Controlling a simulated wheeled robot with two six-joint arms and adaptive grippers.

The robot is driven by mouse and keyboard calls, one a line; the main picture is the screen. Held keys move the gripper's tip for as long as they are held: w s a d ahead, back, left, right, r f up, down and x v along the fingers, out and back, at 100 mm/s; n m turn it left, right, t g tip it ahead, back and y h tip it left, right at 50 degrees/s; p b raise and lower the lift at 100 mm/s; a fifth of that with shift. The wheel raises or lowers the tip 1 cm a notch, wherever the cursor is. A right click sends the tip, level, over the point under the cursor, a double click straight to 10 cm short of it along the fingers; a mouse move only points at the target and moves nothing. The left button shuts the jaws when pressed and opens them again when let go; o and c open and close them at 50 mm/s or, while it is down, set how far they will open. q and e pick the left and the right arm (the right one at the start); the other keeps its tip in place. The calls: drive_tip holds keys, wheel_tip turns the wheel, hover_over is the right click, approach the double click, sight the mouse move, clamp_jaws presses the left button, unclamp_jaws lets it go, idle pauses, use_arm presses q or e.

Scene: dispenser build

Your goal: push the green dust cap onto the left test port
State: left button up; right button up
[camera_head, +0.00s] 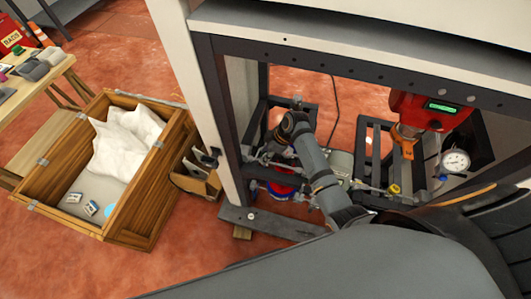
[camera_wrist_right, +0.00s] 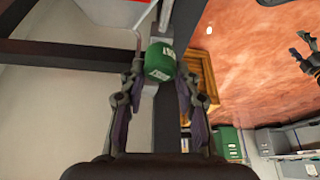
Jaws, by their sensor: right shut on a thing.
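The green dust cap (camera_wrist_right: 160,62) has white lettering and shows between the fingertips of my right gripper (camera_wrist_right: 161,82) in the right wrist view. The right gripper is shut on it. In the head view my right arm reaches into the dark frame, with the gripper (camera_head: 284,135) at its far end; the cap cannot be made out there. A dark gripper, apparently my left one (camera_wrist_right: 303,50), shows at the right edge of the wrist view with its fingers apart. I cannot identify the left test port for certain in either view.
Dark frame bars (camera_wrist_right: 60,53) and a thin grey pipe (camera_wrist_right: 138,40) lie close to the right gripper. A red dispenser head (camera_head: 425,110) and a round gauge (camera_head: 456,161) are at the right. A wooden crate (camera_head: 125,238) with white bags stands left of the frame.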

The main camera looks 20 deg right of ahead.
drive_tip(key=o, duration=1.2)
drive_tip(key=shift+o, duration=1.4)
wheel_tip(320, 180, up, 6)
drive_tip(key=p, duration=0.7)
drive_tip(key=shift+r, duration=0.1)
